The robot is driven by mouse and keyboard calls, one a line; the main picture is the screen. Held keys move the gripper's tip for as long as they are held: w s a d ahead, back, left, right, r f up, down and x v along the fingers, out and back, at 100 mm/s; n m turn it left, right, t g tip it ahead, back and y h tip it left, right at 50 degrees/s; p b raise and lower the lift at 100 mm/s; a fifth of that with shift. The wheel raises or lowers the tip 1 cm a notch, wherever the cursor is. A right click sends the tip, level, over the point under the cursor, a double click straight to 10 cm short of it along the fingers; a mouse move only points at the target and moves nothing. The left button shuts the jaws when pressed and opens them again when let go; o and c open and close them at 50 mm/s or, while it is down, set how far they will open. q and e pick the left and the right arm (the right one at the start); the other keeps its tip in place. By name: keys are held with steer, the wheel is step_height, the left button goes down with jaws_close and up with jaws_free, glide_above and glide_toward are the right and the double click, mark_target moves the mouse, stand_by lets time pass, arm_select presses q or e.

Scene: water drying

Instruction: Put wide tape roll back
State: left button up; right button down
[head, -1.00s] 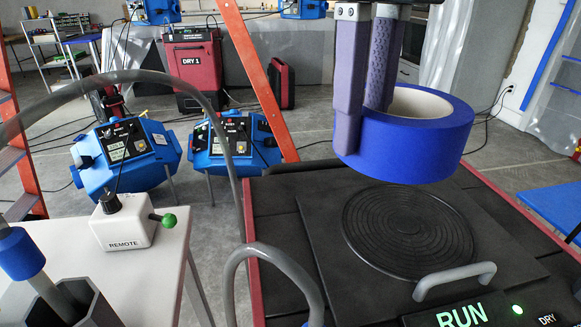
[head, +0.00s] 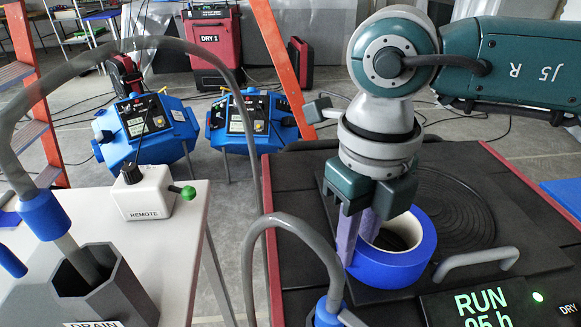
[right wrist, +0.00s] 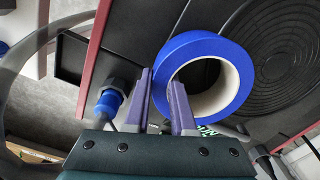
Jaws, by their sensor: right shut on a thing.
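The wide tape roll (head: 392,274) is a blue ring with a pale core, seen from above in the head view. My right gripper (head: 357,240) is shut on the left wall of the roll, one finger outside and one inside the ring. The right wrist view also shows the roll (right wrist: 182,58) between the purple fingertips (right wrist: 163,92). The roll is over the front left part of the dark machine top, left of the round ribbed plate (head: 455,208). I cannot tell whether it touches the surface. My left gripper is not in view.
A grey handle (head: 476,262) and a lit RUN display (head: 483,306) are right and front of the roll. A grey hose (head: 290,225) arches close on its left. The white table (head: 185,245) holds a REMOTE box (head: 150,193) and a grey drain holder (head: 105,280).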

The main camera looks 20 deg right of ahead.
steer(key=c, duration=0.8)
jaws_free()
steer(key=shift+o, duration=0.2)
step_height(320, 180, up, 12)
steer(key=shift+p, duration=0.3)
steer(key=shift+w, duration=0.1)
